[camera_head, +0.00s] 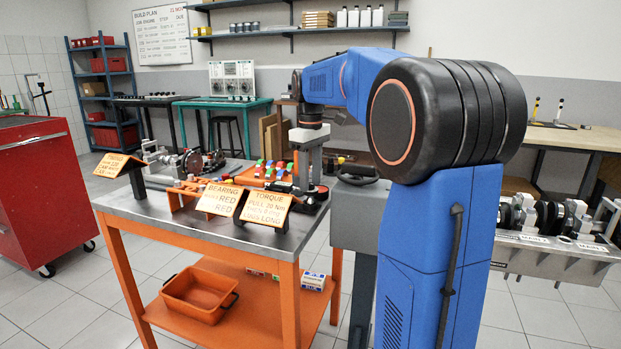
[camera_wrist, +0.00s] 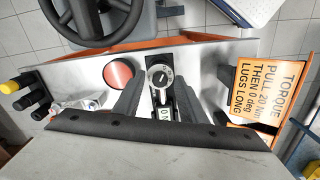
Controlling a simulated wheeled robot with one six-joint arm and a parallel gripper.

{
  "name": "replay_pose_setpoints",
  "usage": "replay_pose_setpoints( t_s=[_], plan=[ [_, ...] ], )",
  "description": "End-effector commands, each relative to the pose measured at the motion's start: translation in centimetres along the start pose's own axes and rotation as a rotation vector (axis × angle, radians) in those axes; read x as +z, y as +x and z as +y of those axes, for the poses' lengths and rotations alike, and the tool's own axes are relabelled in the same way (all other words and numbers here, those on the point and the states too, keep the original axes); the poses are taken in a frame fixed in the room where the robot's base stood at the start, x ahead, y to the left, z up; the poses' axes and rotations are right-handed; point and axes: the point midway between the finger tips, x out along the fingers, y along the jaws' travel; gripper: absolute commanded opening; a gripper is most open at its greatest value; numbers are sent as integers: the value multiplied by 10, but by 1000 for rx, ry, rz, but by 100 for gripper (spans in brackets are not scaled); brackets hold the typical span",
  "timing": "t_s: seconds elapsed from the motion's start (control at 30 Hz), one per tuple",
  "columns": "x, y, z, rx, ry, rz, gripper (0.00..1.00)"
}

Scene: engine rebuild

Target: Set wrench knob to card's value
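The orange torque card (camera_wrist: 268,95) at the right of the wrist view reads "TORQUE, PULL 20 Nm, THEN 0 deg, LUGS LONG". The card also stands at the table's front edge in the head view (camera_head: 265,208). The round wrench knob (camera_wrist: 160,76) has a pale rim, a dark face and a pointer. Just below it is a small readout (camera_wrist: 164,115), partly hidden, with a 0 legible. My gripper (camera_wrist: 161,88) is open, its dark fingers on either side below the knob; contact cannot be told. In the head view my gripper (camera_head: 309,178) points down at the table's right end.
A red round disc (camera_wrist: 118,73) lies left of the knob. Black and yellow-capped posts (camera_wrist: 30,98) stand further left. The orange-framed table (camera_head: 190,218) also carries a bearing card (camera_head: 220,197) and a tray of coloured parts (camera_head: 268,172). A grey machine with a handwheel (camera_wrist: 98,20) adjoins it.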

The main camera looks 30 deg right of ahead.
Motion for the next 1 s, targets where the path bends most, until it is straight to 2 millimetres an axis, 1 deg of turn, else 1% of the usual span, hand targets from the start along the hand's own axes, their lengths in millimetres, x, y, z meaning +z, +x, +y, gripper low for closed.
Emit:
replay_pose_setpoints(
  t_s=[0.07, 0.1, 0.17, 0.2, 0.23, 0.27, 0.47, 0.67, 1.0],
  plan=[
    [0, 0, 0, 0, 0, 0, 38],
    [0, 0, 0, 0, 0, 0, 33],
    [0, 0, 0, 0, 0, 0, 19],
    [0, 0, 0, 0, 0, 0, 9],
    [0, 0, 0, 0, 0, 0, 2],
    [0, 0, 0, 0, 0, 0, 0],
    [0, 0, 0, 0, 7, 0, 0],
    [0, 0, 0, 0, 65, 0, 0],
    [0, -1, 0, 1, 308, 1, 0]
  ],
)
